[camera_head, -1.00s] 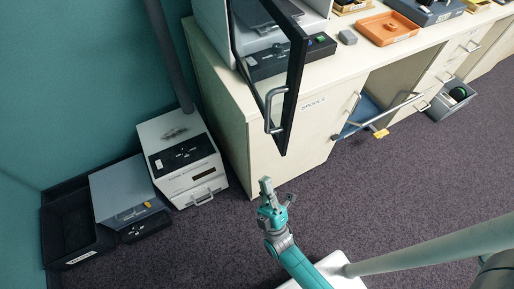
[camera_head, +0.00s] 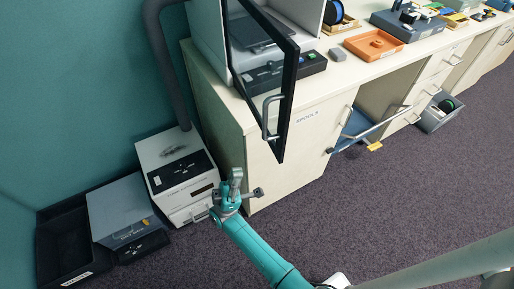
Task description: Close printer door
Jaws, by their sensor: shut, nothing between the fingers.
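The printer (camera_head: 306,12) is a light grey box on the desk at the top of the view. Its door (camera_head: 290,85) has a black frame and a clear pane, and stands swung open past the desk's front edge. A silver bar handle (camera_head: 266,118) is on the door's near side. My gripper (camera_head: 243,183) is shut and empty. In the picture it is below and left of the handle, apart from the door, in front of the cabinet's left end. My teal arm reaches up to it from the bottom.
The cabinet (camera_head: 300,150) is below the door. A blue chair (camera_head: 352,125) is at the desk. Carpet at right is largely clear.

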